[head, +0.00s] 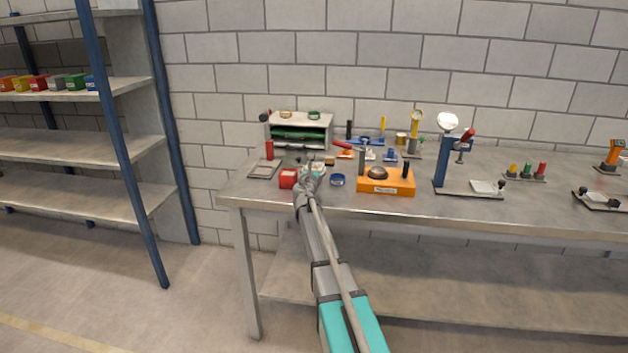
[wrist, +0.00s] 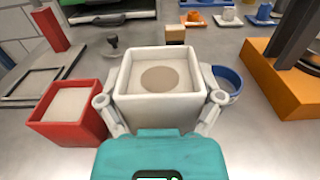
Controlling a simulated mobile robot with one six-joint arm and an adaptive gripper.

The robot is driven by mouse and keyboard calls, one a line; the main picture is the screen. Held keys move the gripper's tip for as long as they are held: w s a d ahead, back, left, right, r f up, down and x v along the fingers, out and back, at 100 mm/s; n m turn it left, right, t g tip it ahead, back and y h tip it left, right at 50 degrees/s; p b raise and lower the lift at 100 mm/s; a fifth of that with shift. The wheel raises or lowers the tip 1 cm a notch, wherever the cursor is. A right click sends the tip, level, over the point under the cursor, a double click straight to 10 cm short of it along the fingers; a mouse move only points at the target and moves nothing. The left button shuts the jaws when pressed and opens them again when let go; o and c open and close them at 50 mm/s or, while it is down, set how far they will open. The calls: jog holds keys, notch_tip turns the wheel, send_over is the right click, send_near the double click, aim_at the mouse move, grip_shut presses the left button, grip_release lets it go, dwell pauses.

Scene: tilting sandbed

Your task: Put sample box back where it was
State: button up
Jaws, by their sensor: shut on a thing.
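A white square sample box (wrist: 162,112) with pale sand in it shows in the middle of the wrist view. A round, darker patch lies on the sand. My gripper (wrist: 160,100) is shut on this box, one finger at its left side and one at its right. In the head view my gripper (head: 308,181) is over the front left part of the bench and covers part of the box (head: 318,167). Whether the box touches the bench top I cannot tell.
A red sand-filled box (wrist: 67,107) stands close on the left. A blue ring (wrist: 229,83) lies close on the right, with an orange block (wrist: 290,80) beyond it. A black-handled stamp (wrist: 113,46) and a small wooden block (wrist: 175,34) stand behind.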

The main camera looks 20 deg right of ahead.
jog(key=shift+w+f+b, duration=0.1)
jog(key=shift+f+b, duration=1.35)
jog(key=shift+f, duration=0.25)
jog(key=shift+f, duration=0.15)
jog(key=o, duration=1.1)
jog(key=shift+c, duration=0.2)
jog(key=shift+r, duration=0.2)
jog(key=v, duration=1.2)
